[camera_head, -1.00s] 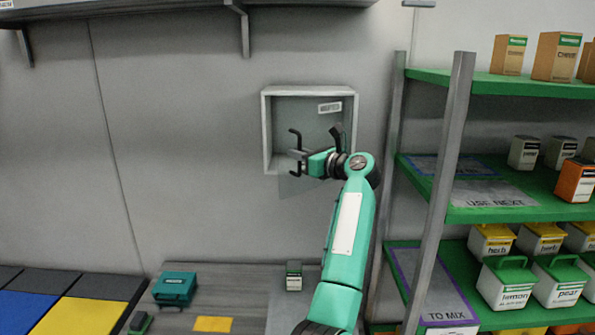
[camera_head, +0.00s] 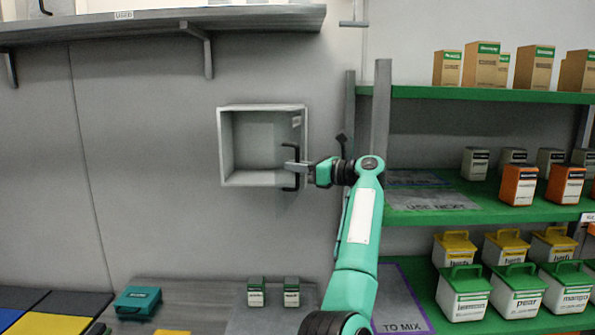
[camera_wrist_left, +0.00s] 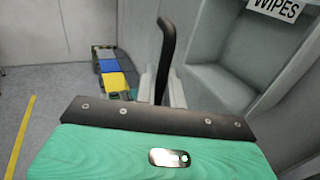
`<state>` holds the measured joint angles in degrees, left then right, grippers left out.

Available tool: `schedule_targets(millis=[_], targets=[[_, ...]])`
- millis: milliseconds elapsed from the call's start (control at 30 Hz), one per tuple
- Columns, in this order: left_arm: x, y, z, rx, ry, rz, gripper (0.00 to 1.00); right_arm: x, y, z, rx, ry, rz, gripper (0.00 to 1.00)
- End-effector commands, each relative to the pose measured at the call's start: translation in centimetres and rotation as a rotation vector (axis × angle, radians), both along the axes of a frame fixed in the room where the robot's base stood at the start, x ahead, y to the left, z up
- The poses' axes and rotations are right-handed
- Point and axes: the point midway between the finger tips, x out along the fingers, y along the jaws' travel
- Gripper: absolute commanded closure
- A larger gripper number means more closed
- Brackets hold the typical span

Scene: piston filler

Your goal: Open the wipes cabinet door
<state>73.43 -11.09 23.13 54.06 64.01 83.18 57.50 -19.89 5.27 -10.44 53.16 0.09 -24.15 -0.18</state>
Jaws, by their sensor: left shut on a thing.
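The wipes cabinet (camera_head: 225,145) is a pale grey wall box with its interior visible in the head view. Its door looks clear and its panel is hard to make out. The door's label (camera_head: 297,121) appears narrow near the cabinet's right side, so the door seems swung outward. The dark handle (camera_head: 288,180) stands in front of the box's right part. My left gripper (camera_head: 291,166) is shut on the handle. In the left wrist view the handle (camera_wrist_left: 167,45) rises between the fingers, and the WIPES label (camera_wrist_left: 276,8) is at upper right. My right gripper is out of view.
A green shelf rack (camera_head: 460,205) with boxes and tubs stands close to the right of my left arm. A grey shelf (camera_head: 150,25) hangs above the cabinet. Below are a counter (camera_head: 200,292) with two small containers and a teal case (camera_head: 138,302).

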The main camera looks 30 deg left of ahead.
Motion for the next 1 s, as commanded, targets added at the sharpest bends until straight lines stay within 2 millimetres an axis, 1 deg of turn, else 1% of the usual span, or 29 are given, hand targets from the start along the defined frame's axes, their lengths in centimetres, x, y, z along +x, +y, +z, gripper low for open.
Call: schedule_targets(millis=[33,467,500,567,867,1000], targets=[[0.0,0.0,-0.3,-0.003,0.003,0.000,1.00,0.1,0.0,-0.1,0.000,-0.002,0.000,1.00],[0.1,0.0,-0.2,-0.003,0.003,0.000,1.00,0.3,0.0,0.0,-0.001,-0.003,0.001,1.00],[0.1,0.0,-0.2,-0.003,0.003,0.000,0.88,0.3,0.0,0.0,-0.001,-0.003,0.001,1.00],[0.1,0.0,-0.2,-0.003,0.003,0.000,0.76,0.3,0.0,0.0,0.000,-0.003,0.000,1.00],[0.1,0.0,0.0,-0.001,0.001,0.000,0.75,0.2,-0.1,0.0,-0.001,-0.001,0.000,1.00],[0.1,0.0,1.1,-0.001,-0.002,0.000,0.75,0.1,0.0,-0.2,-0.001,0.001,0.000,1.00]])
